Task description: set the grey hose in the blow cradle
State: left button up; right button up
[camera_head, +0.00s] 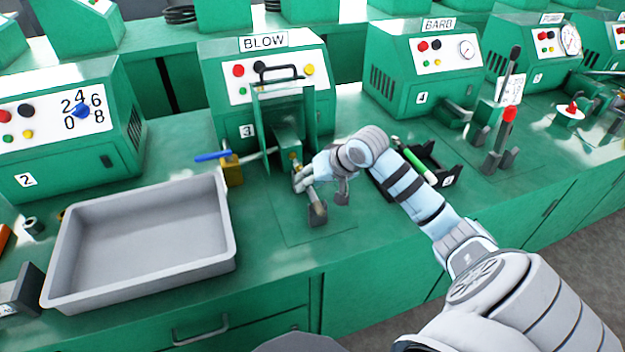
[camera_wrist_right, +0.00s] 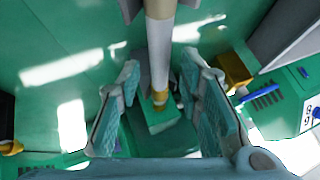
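The grey hose (camera_wrist_right: 159,45) shows in the right wrist view as a pale tube running from the top edge to a brass-coloured fitting (camera_wrist_right: 160,97) on a green block. A dark grey support (camera_wrist_right: 143,68) shows beside and under it; whether the hose is fully seated cannot be told. My right gripper (camera_wrist_right: 160,105) is open, with its fingers on either side of the hose and gaps visible. In the head view the right gripper (camera_head: 303,180) is at the BLOW station's front and hides most of the hose. A grey cradle post (camera_head: 317,212) stands just in front. My left gripper is not in view.
The BLOW machine (camera_head: 262,110) stands behind, with a clear guard. A brass valve with a blue handle (camera_head: 212,156) and a large grey tray (camera_head: 232,245) are to the left. A black rack (camera_head: 447,180) with a bright green hose (camera_head: 420,167) is to the right.

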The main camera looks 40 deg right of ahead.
jog(key=shift+s+r, duration=0.15)
jog(key=shift+r, duration=0.1)
jog(key=v, duration=0.7)
jog(key=shift+s, duration=0.1)
dwell(0.4)
